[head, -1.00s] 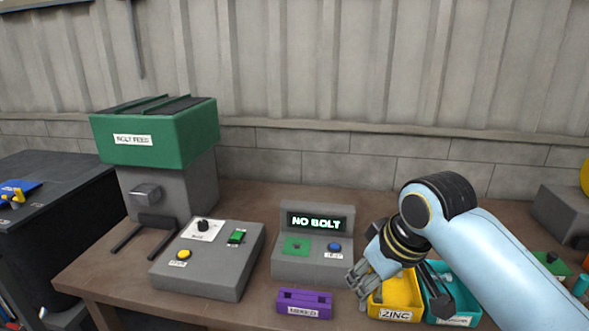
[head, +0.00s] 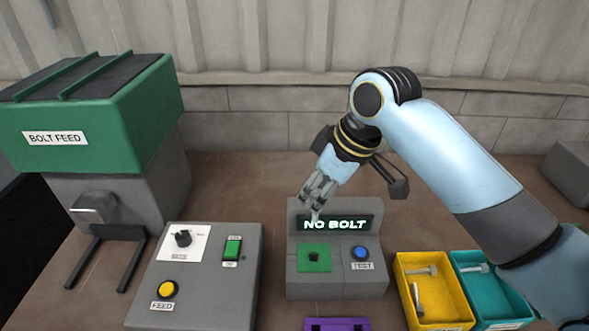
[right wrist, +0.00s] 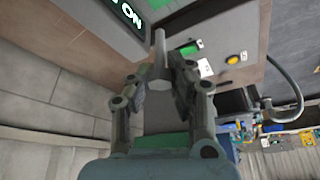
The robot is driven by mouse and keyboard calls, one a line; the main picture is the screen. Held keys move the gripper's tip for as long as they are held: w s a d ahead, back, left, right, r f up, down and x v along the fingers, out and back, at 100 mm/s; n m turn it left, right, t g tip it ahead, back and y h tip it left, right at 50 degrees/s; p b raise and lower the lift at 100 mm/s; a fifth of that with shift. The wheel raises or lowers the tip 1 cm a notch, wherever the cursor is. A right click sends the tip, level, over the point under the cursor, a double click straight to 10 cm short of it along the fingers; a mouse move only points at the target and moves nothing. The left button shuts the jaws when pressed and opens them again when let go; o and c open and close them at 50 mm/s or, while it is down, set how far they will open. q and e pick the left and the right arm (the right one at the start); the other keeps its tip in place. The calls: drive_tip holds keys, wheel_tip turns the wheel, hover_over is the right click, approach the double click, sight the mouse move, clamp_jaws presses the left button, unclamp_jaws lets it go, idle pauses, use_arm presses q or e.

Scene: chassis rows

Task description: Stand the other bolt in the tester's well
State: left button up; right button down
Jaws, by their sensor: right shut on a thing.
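The tester (head: 300,281) is a grey box with a lit screen reading "NO BOLT". Its green square plate (head: 326,261) has a dark well (head: 314,257) in the middle, with nothing standing in it. My right gripper (head: 317,190) is above and behind the plate, in front of the top of the screen. It is shut on a grey bolt (right wrist: 160,58), seen between the fingers in the right wrist view, its wide head nearer the palm and its shank pointing out. In the head view the bolt's tip (head: 315,216) shows below the fingers, apart from the well. My left gripper is out of view.
A blue TEST button (head: 361,253) is right of the well. A grey feed control box (head: 205,290) stands left of the tester. The yellow bin (head: 448,317) holds bolts, and the teal bin (head: 507,303) holds one. A purple holder (head: 336,325) is in front.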

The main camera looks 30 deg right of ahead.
sight(317, 220)
drive_tip(key=shift+s+f+b, duration=0.6)
drive_tip(key=shift+f+b, duration=0.05)
drive_tip(key=shift+f, duration=0.1)
drive_tip(key=shift+d+b+x, duration=0.2)
drive_tip(key=shift+b+x, duration=0.9)
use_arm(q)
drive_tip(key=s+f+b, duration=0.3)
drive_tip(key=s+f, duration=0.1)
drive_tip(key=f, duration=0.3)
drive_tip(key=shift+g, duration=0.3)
use_arm(e)
wheel_tip(317, 220, down, 7)
drive_tip(key=shift+s+r, duration=0.15)
drive_tip(key=shift+r, duration=0.05)
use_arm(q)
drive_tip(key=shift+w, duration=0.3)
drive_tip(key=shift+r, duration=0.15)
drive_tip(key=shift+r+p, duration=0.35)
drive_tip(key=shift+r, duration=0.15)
